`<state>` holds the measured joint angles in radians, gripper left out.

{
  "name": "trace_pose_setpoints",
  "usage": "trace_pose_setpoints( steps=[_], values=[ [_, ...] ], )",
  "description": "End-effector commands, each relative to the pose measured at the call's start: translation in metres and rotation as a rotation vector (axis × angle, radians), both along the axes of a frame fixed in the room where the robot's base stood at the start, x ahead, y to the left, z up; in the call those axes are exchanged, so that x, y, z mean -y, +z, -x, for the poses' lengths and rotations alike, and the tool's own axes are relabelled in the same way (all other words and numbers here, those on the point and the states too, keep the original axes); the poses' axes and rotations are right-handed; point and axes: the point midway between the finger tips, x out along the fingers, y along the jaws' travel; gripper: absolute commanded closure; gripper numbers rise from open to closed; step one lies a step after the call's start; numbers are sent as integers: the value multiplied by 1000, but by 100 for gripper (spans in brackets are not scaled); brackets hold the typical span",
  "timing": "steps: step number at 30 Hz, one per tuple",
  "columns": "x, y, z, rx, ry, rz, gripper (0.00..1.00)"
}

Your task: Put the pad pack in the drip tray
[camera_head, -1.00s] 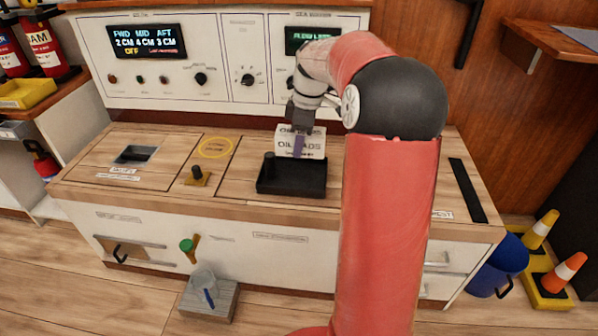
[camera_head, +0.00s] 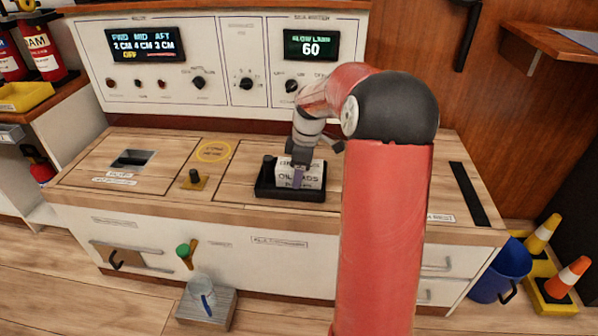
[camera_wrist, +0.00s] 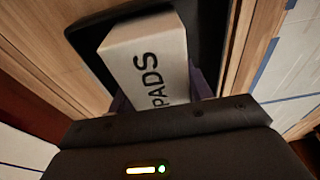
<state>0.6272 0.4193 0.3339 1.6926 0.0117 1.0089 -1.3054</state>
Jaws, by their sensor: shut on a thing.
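The pad pack (camera_head: 309,176) is a white box with dark lettering. It stands inside or just over the black drip tray (camera_head: 267,190) on the wooden counter; whether it touches the tray floor I cannot tell. My gripper (camera_head: 299,172) is above the pack and shut on it, with a purple finger across its front. In the wrist view the pack (camera_wrist: 150,62) shows its "PADS" lettering, with the dark tray (camera_wrist: 208,30) around and behind it. The fingertips are mostly hidden there.
A small black knob on a yellow base (camera_head: 194,180) stands left of the tray. A square recess (camera_head: 133,158) lies farther left. The control panel (camera_head: 225,60) rises behind the counter.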

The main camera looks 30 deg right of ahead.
Motion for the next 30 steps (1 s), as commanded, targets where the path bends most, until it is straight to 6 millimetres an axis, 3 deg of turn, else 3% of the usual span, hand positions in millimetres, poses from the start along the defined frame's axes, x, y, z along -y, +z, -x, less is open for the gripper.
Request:
trace_pose_setpoints(
  steps=[1, 6, 17, 30],
  values=[
    [0, -2, 0, -1, 0, -1, 49],
    [0, -1, 0, -1, 0, -1, 28],
    [1, 6, 0, 0, 0, 0, 28],
    [11, 91, 7, 2, 0, 2, 28]
  ],
)
